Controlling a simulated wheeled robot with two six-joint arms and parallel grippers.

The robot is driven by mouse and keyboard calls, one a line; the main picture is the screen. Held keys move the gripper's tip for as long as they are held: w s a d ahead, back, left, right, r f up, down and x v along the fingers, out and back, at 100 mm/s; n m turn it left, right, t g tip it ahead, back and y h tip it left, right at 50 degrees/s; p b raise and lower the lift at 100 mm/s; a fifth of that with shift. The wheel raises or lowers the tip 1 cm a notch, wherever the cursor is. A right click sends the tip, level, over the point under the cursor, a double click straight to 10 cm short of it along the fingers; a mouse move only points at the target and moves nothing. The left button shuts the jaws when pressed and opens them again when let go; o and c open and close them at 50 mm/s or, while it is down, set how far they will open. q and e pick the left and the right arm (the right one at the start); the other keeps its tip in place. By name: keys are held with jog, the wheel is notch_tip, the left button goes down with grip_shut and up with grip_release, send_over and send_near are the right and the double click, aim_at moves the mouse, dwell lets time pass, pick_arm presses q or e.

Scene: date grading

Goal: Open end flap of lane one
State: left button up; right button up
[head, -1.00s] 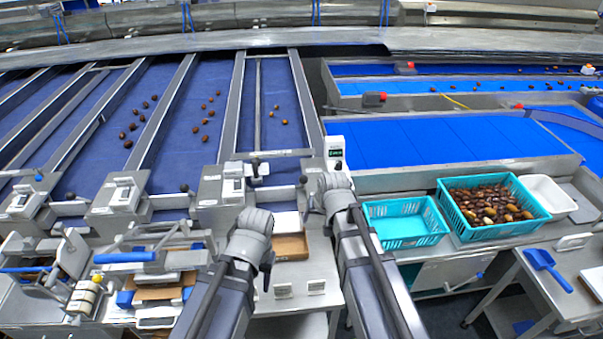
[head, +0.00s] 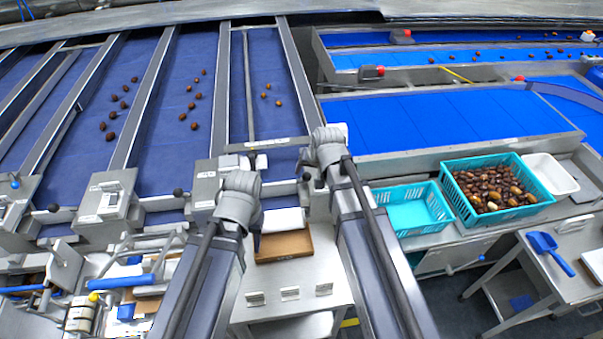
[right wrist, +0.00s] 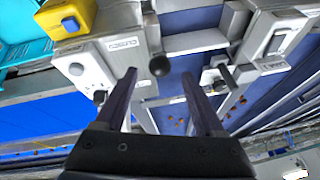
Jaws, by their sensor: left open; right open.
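The rightmost blue lane (head: 272,75) carries a few dates and ends at a metal crossbar. I cannot read a lane number, and the flap at its near end is largely hidden by my arms. In the right wrist view a black ball knob (right wrist: 159,66) sits on metal end hardware, in line with the gap of my open, empty right gripper (right wrist: 159,76). I cannot tell how far beyond the fingertips it is. In the head view my right gripper (head: 305,172) is at the lane's near right corner. My left gripper (head: 257,240) is open beside the small brown tray.
The brown tray (head: 288,252) is on a metal stand below the lane end. A turquoise crate (head: 440,230) and a crate of dates (head: 543,197) stand to the right.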

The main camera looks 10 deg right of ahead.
jog(key=shift+s, duration=0.15)
jog(key=shift+f+b, duration=0.2)
jog(key=shift+b, duration=0.1)
jog(key=b+x, duration=0.6)
jog(key=x, duration=0.1)
jog(key=shift+w+f+b, duration=0.1)
jog(key=shift+w+b, duration=0.15)
jog(key=shift+b, duration=0.05)
jog(key=shift+c, duration=0.3)
grip_shut()
dwell(0.7)
